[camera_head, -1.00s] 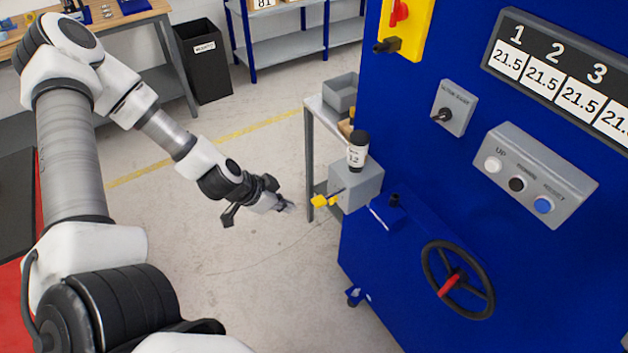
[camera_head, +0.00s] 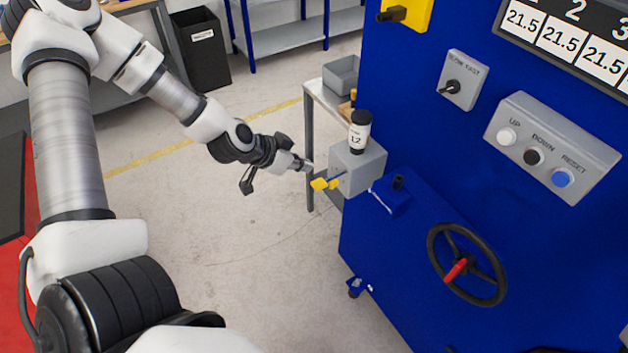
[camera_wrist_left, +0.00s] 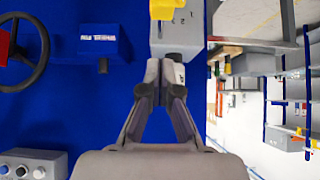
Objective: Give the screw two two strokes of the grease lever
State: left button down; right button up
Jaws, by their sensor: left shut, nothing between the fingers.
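A grey grease box (camera_head: 357,170) sticks out from the left side of the blue machine, with a black-capped white bottle (camera_head: 359,131) marked 12 upright on it. A yellow-ended lever (camera_head: 320,184) projects from its left side, with a second yellow piece beside it. My left gripper (camera_head: 308,166) is shut and empty, just left of the box and slightly above the yellow end; I cannot tell whether it touches. In the left wrist view, the closed fingertips (camera_wrist_left: 166,66) point at the grey box (camera_wrist_left: 178,38), and yellow (camera_wrist_left: 165,8) shows above. My right gripper is out of view.
The blue machine (camera_head: 420,110) fills the right side, with a handwheel (camera_head: 466,264), a small blue block (camera_head: 392,197), an UP/DOWN/RESET panel (camera_head: 553,148) and a display (camera_head: 575,40) reading 21.5. A bench (camera_head: 310,120) stands behind the box. Floor below the gripper is clear.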

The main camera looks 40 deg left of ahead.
aim_at(323, 182)
pick_arm(q)
jog(key=w+f, duration=0.1)
jog(key=f, duration=0.1)
jog(key=w+d+f+b, duration=0.1)
jog(key=f, duration=0.1)
jog(key=f+b, duration=0.1)
jog(key=f, duration=0.1)
jog(key=shift+w+d, duration=0.15)
jog(key=shift+w, duration=0.25)
jog(key=shift+f, duration=0.55)
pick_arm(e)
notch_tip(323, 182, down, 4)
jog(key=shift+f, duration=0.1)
